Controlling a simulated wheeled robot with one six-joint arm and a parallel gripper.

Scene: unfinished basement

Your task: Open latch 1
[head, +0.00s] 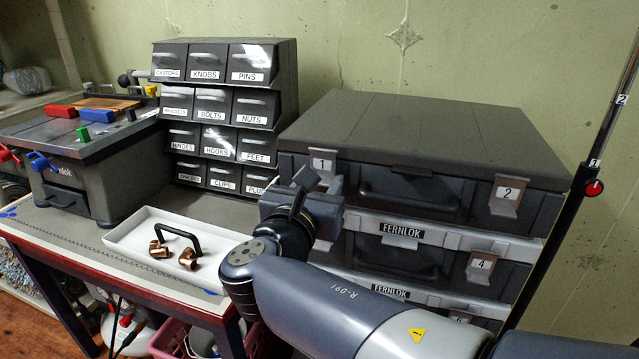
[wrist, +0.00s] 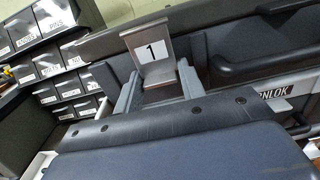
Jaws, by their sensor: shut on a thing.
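Latch 1 (head: 322,158) is a metal clip with a white "1" label at the front left of the top grey case (head: 430,125). In the wrist view, latch 1 (wrist: 152,50) stands between my two grey fingers, its lower part between the tips. My gripper (head: 308,182) is at the case's front left, and in the wrist view my gripper (wrist: 160,84) is shut on the latch. The case lid is down. My gripper hides the latch's lower end in the head view.
Latch 2 (head: 507,194) is on the right of the same case. Latch 4 (head: 481,265) is on the case below, marked FERNLOK. A labelled drawer cabinet (head: 292,85) stands to the left. A white tray (head: 125,237) holds copper fittings and a black handle.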

